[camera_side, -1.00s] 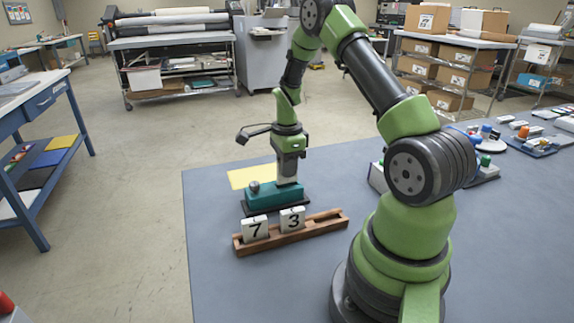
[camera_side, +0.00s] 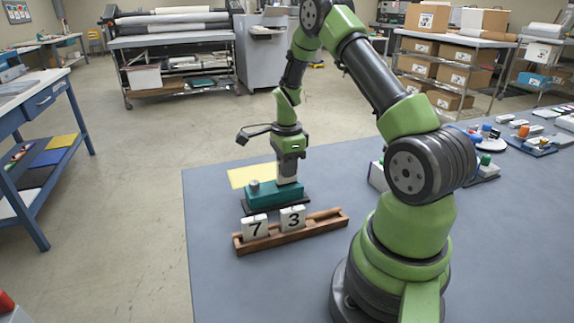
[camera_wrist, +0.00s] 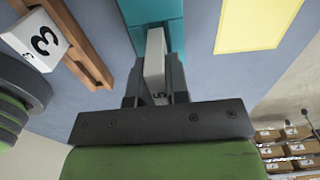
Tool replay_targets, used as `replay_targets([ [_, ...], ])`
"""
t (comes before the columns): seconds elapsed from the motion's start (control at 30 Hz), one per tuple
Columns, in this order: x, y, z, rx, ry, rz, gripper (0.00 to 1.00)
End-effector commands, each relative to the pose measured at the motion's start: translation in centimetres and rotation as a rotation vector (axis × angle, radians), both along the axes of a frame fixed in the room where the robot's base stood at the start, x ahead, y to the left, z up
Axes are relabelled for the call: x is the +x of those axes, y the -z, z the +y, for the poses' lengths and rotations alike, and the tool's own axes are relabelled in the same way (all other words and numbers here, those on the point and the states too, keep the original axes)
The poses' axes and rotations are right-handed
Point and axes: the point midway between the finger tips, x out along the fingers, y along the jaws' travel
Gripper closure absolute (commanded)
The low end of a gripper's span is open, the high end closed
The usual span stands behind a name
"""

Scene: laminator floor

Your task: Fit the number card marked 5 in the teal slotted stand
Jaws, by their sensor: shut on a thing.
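The teal slotted stand (camera_side: 262,197) sits on a dark base on the blue-grey table, with a small silver knob at its left end. It also shows at the top of the wrist view (camera_wrist: 149,14). My gripper (camera_side: 289,166) is over the stand's right part, shut on a pale card (camera_wrist: 155,52) held upright between its fingers. A partly hidden dark 5 shows near the card's lower end in the wrist view. The card's lower edge meets the stand's top in the side view; I cannot tell how deep it sits in the slot.
A wooden rack (camera_side: 322,226) in front of the stand holds a 7 card (camera_side: 254,229) and a 3 card (camera_side: 292,218); its right part is empty. A yellow sheet (camera_side: 250,176) lies behind the stand. Several small items stand at the table's far right.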

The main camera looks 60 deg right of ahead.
Motion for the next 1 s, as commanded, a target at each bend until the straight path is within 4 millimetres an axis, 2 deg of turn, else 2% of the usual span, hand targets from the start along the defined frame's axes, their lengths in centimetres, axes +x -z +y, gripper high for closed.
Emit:
replay_targets([
  [1.0, -0.02, 0.75, 0.01, 0.001, 0.001, 0.001, 1.00],
])
